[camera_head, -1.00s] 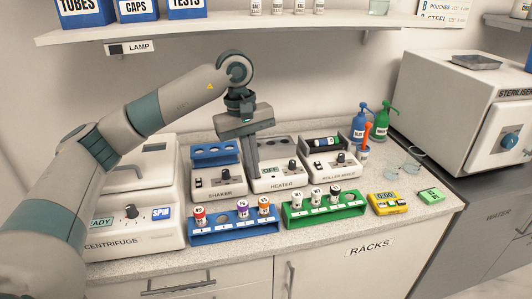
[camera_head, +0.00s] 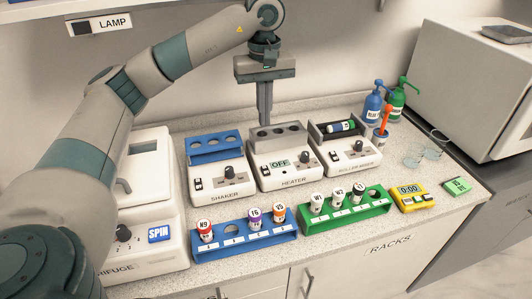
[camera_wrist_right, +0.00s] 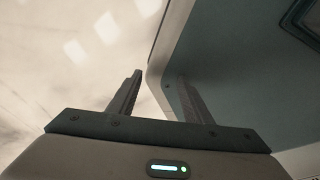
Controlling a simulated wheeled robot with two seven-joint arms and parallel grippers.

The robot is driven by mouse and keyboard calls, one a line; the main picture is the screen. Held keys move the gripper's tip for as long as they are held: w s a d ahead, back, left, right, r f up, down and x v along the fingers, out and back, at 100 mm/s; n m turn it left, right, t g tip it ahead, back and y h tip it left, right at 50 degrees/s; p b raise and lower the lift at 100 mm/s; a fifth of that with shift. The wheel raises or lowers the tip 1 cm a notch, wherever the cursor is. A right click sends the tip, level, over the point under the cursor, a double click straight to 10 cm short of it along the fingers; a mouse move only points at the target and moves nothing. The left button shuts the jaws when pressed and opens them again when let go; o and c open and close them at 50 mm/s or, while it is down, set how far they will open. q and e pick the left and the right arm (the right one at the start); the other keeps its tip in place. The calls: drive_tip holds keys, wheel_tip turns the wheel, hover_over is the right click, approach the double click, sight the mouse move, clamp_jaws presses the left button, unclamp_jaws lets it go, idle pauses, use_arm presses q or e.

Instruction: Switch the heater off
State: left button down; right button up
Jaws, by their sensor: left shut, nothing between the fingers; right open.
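The heater (camera_head: 300,172) is a white box between the shaker and the roller mixer, with a grey block with holes on top. Its small display (camera_head: 279,164) reads OFF. A dark rocker switch (camera_head: 265,171) sits at the left of its front panel and a black knob at the right. My left gripper (camera_head: 264,120) is shut and empty, pointing down at the heater's rear top edge; I cannot tell whether its tips touch anything. It is clear of the switch. My right gripper (camera_wrist_right: 155,95) is open and empty in the right wrist view; the head view does not show it.
The shaker (camera_head: 222,184) and roller mixer (camera_head: 352,160) flank the heater closely. Blue (camera_head: 245,244) and green (camera_head: 345,212) racks with capped tubes stand in front. The centrifuge (camera_head: 150,215) is at left, partly behind my arm. A shelf with a LAMP switch (camera_head: 83,28) hangs above.

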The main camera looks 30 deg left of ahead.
use_arm(q)
drive_tip(key=p, duration=0.6)
approach(264, 166)
wheel_tip(264, 166, down, 5)
drive_tip(key=shift+w+f, duration=0.1)
drive_tip(key=shift+f, duration=0.65)
use_arm(e)
drive_tip(key=r, duration=0.2)
drive_tip(key=s+r, duration=0.1)
drive_tip(key=r, duration=0.2)
drive_tip(key=shift+s+d+r, duration=0.15)
drive_tip(key=shift+s+r, duration=0.05)
drive_tip(key=shift+r, duration=0.05)
drive_tip(key=shift+d, duration=0.1)
drive_tip(key=shift+f, duration=0.1)
